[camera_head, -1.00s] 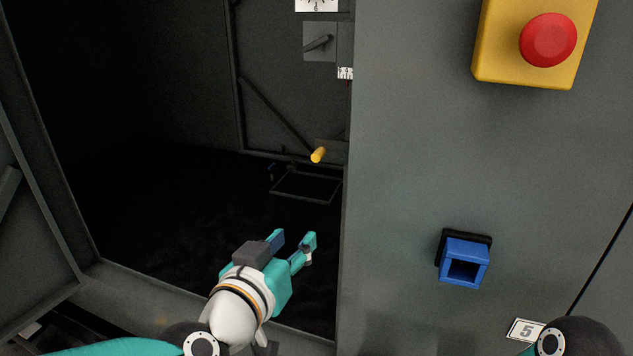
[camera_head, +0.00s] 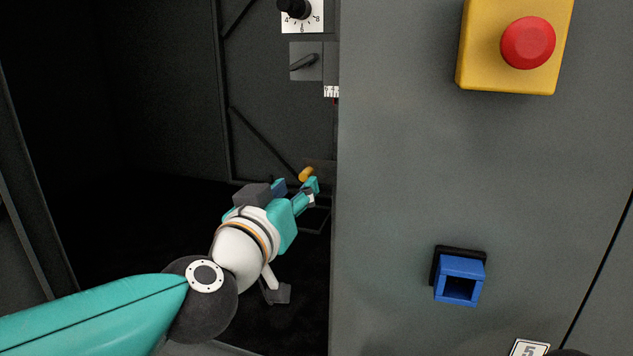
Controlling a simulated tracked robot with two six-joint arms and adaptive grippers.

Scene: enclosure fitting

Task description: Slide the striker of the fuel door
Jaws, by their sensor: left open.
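A short yellow cylinder (camera_head: 306,174) sticks out low inside the dark enclosure, near the edge of the grey front panel. I cannot tell whether it is the striker, and no fuel door is clearly marked. My left gripper (camera_head: 296,187) reaches into the enclosure with its fingers apart and empty. Its fingertips lie just below the yellow cylinder in the picture; whether they touch it I cannot tell. My right gripper is out of view.
The grey front panel (camera_head: 400,180) stands right of my left arm, with a red button (camera_head: 528,43) on a yellow box and a blue square socket (camera_head: 460,279). Inside are a dial (camera_head: 300,15) and a lever switch (camera_head: 304,63).

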